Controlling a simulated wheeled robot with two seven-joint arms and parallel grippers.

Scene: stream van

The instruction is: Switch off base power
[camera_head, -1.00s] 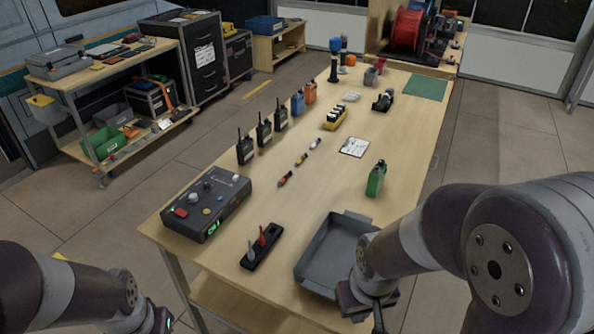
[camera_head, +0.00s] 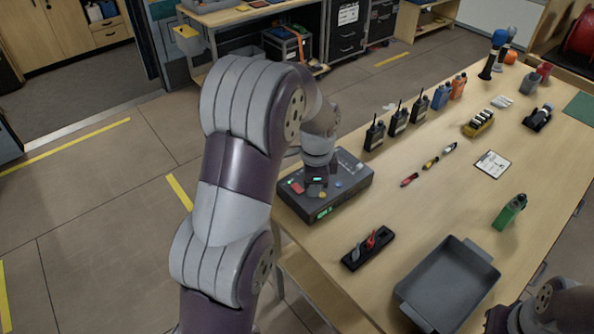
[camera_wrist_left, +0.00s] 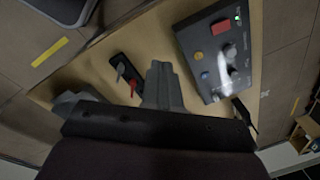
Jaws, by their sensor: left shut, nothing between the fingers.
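A dark grey control box (camera_head: 345,192) sits on the near left corner of the wooden table. It has a red rocker or button, knobs and a lit green display (camera_head: 323,213). It also shows in the left wrist view (camera_wrist_left: 205,62), with its red button (camera_wrist_left: 221,27) and a small green light (camera_wrist_left: 238,17). My left gripper (camera_head: 317,177) is over the box in the head view, shut and empty; whether it touches is hidden. Its closed fingers also show in the left wrist view (camera_wrist_left: 163,80). My right gripper (camera_head: 500,318) is partly in view at the bottom right, jaws unclear.
A black strip with a red and a grey lever (camera_head: 368,247) lies in front of the box. A grey tray (camera_head: 447,285) is right of it. Several black radios (camera_head: 397,120) stand behind the box.

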